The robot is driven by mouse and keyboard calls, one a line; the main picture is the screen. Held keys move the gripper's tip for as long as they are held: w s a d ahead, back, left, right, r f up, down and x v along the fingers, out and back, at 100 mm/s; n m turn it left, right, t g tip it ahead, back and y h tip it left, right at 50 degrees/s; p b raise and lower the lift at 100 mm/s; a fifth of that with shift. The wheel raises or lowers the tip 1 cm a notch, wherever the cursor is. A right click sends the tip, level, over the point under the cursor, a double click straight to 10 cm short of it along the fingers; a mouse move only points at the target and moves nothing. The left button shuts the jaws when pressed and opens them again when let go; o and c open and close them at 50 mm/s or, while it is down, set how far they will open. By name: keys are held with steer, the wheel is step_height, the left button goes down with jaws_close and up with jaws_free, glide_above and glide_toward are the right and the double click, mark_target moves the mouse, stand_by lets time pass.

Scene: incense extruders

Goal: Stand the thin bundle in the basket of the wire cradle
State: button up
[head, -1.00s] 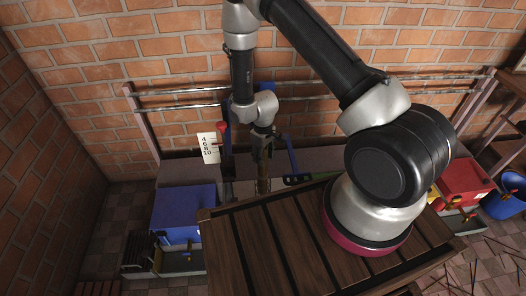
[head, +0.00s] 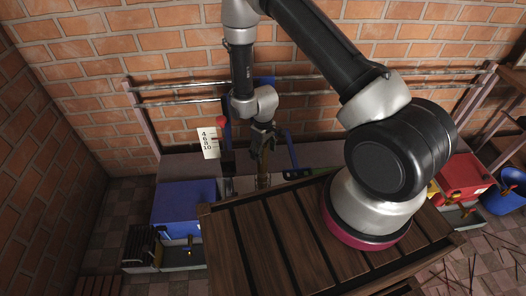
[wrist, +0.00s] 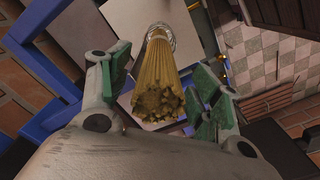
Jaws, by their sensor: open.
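The thin bundle (wrist: 160,75) is a tight bunch of yellow-brown sticks. In the wrist view it runs away from me between my gripper's green-padded fingers (wrist: 163,85), with gaps on both sides. Its far end meets a round silvery rim (wrist: 160,27), apparently the basket of the wire cradle; how deep it sits inside is hidden. In the head view the bundle (head: 262,178) looks upright below my open gripper (head: 262,147), behind the slatted wooden table. The cradle is too small to make out there.
A blue frame (head: 227,125) and a white number card (head: 209,143) stand close left of my gripper. A blue box (head: 184,203) is at left, a red box (head: 466,174) at right. The slatted wooden table (head: 240,235) is in front. A brick wall is behind.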

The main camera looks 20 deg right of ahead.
step_height(320, 180, up, 12)
steer(key=shift+f, duration=0.2)
stand_by(0.4)
